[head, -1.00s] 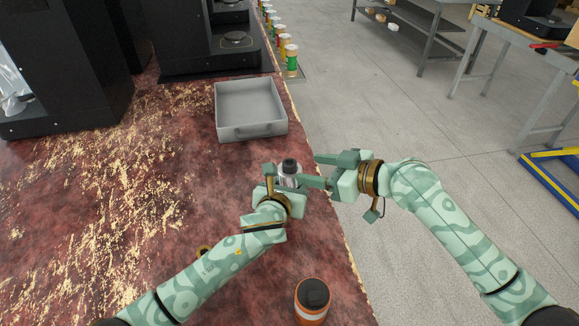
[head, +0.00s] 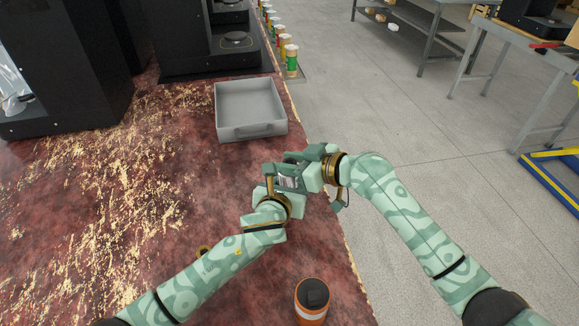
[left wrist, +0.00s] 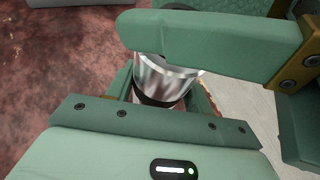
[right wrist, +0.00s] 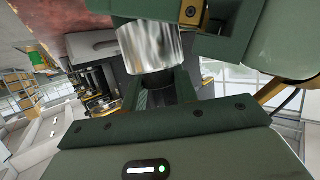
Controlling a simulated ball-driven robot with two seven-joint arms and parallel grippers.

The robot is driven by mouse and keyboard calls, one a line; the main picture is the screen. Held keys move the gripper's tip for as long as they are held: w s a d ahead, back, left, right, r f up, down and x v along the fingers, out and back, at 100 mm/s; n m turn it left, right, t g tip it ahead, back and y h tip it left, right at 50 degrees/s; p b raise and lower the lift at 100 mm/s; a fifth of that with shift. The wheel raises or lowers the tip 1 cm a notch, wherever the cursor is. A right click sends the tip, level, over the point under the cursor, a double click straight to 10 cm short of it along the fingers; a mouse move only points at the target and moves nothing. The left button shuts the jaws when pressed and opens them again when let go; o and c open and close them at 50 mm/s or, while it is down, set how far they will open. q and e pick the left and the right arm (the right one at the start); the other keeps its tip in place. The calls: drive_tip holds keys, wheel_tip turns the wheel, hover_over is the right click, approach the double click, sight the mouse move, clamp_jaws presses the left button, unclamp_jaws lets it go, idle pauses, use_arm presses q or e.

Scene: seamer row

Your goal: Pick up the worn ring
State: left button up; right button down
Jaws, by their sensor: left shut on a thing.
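A silver metal cylinder (head: 290,182) stands upright between my grippers over the table's right side; it shows best in the left wrist view (left wrist: 165,78), with a dark band at its lower part, and in the right wrist view (right wrist: 150,47). My left gripper (head: 284,188) is shut on it. My right gripper (head: 288,166) is open, its fingers reaching around the cylinder from the right and hiding its top in the head view. A small gold and dark thing (head: 203,250) shows beside my left forearm, partly hidden; I cannot tell whether it is the worn ring.
A grey open tray (head: 250,135) stands on the worn red table (head: 120,200) beyond the grippers. An orange container with a black top (head: 312,302) stands near the front edge. Black machines (head: 60,60) and a row of coloured cans (head: 291,60) are at the back.

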sight(290, 162)
drive_tip(key=shift+d+f, duration=0.1)
wheel_tip(290, 162, up, 10)
drive_tip(key=shift+r, duration=0.1)
use_arm(q)
drive_tip(key=o, duration=1.1)
drive_tip(key=v, duration=1.2)
drive_tip(key=shift+f, duration=0.1)
drive_tip(key=shift+w, duration=0.15)
